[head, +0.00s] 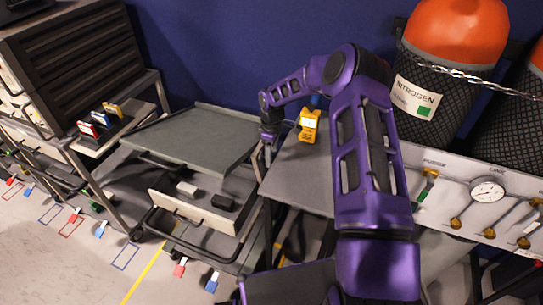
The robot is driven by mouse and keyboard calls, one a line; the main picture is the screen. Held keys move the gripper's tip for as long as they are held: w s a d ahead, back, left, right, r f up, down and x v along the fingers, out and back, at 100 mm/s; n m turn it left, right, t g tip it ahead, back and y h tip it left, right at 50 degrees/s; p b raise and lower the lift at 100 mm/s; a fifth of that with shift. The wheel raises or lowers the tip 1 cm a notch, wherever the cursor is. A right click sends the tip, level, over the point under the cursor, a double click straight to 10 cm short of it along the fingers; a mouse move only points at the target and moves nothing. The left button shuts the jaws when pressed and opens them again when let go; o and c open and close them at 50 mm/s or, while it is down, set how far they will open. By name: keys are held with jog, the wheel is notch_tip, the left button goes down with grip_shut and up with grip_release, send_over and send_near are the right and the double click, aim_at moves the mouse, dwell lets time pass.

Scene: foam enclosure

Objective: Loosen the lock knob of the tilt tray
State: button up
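The tilt tray is the flat dark grey tray (190,138) with a raised rim, left of centre in the head view. Its top looks bare. My purple arm comes up from the bottom right, bends at the top, and reaches down to the left. My gripper (267,150) is at the tray's right end, pointing down, small and dark. I cannot tell whether its fingers are open or shut, or whether they touch anything. I cannot make out the lock knob; it may be hidden at my gripper.
A drawer (190,212) below the tray holds a white and a black block. A yellow meter (309,125) stands on a grey surface right of my gripper. A gauge panel (480,195) and chained nitrogen cylinder (432,95) stand right; a drawer cabinet (75,60) stands left.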

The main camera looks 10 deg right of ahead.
grip_shut()
jog(key=shift+f+t+b, duration=0.1)
jog(key=shift+t+b, duration=0.2)
jog(key=shift+b, duration=0.15)
jog(key=t+h+b, duration=0.1)
jog(key=b, duration=0.2)
jog(key=t+h+b, duration=0.1)
jog(key=b, duration=0.2)
jog(key=shift+s+a+f, duration=0.15)
jog(key=shift+a+f, duration=0.05)
jog(key=shift+f, duration=0.05)
jog(key=t+h+b, duration=0.1)
jog(key=t+b, duration=0.1)
jog(key=b, duration=0.1)
jog(key=shift+s+a+r, duration=0.1)
jog(key=shift+r, duration=0.1)
jog(key=shift+t, duration=0.4)
jog(key=shift+t+h, duration=0.6)
jog(key=shift+h, duration=0.1)
